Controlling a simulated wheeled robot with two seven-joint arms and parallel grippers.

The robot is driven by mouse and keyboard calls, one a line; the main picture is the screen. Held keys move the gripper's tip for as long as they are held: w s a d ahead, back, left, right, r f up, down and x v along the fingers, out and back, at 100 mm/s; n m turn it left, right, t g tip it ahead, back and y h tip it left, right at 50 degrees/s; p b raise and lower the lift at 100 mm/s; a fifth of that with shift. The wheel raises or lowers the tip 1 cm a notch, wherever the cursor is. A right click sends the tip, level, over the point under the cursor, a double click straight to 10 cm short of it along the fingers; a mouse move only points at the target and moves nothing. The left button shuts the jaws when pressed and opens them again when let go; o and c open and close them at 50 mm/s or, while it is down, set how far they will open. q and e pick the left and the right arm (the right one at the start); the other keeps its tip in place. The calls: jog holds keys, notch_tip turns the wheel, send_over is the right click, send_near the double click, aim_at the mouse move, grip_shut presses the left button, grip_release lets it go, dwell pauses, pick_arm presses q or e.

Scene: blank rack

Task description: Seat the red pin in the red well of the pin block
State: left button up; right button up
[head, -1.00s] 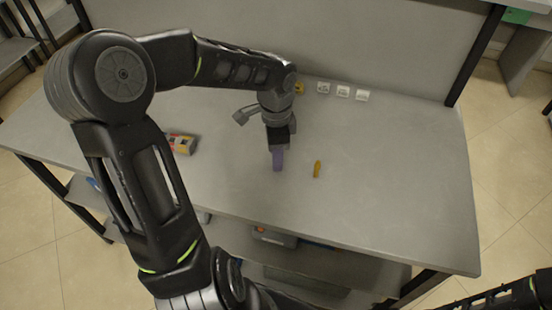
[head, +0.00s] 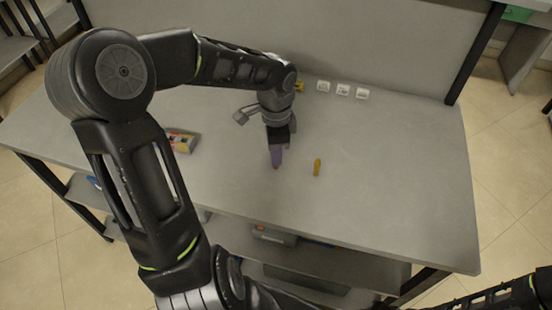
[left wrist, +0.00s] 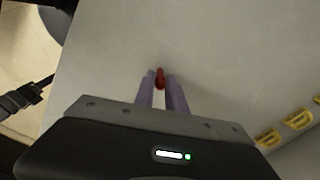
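The red pin (left wrist: 160,79) is between the two purple fingers of my left gripper in the left wrist view, and both fingers appear to touch it. In the head view my left gripper (head: 277,157) is over the middle of the table, pointing down. The red pin's tip (head: 276,167) shows just below its fingers; the rest is hidden. The pin block (head: 182,141), a small grey box with red and yellow on top, sits on the table to the left of the gripper. Its wells are too small to make out. My right gripper is out of view.
A yellow-orange pin (head: 317,167) stands on the table (head: 400,180) just right of my left gripper. Several small tags, including a white one (head: 343,91), line the table's back edge by the back panel. The table's right side is clear.

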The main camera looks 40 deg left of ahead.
pick_arm(q)
grip_shut()
notch_tip(320, 180, up, 10)
jog(key=shift+b, duration=0.55)
dwell(0.8)
